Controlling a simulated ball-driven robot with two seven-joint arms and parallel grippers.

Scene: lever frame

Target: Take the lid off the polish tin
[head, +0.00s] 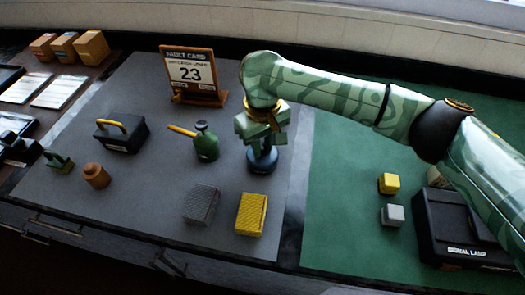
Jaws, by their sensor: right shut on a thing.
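A small dark blue round tin (262,161), which looks like the polish tin, stands on the grey mat right of the mat's middle. My right gripper (263,142) points down over it, shut on its lid at the top. The fingers hide much of the lid, and I cannot tell whether there is a gap between lid and tin. My left gripper is not in view.
A green oil can (206,146) stands just left of the tin. A yellow block (251,214) and a dark grey block (201,204) lie in front. The fault card stand (193,75) is behind. A black signal lamp box (455,235) is at the right.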

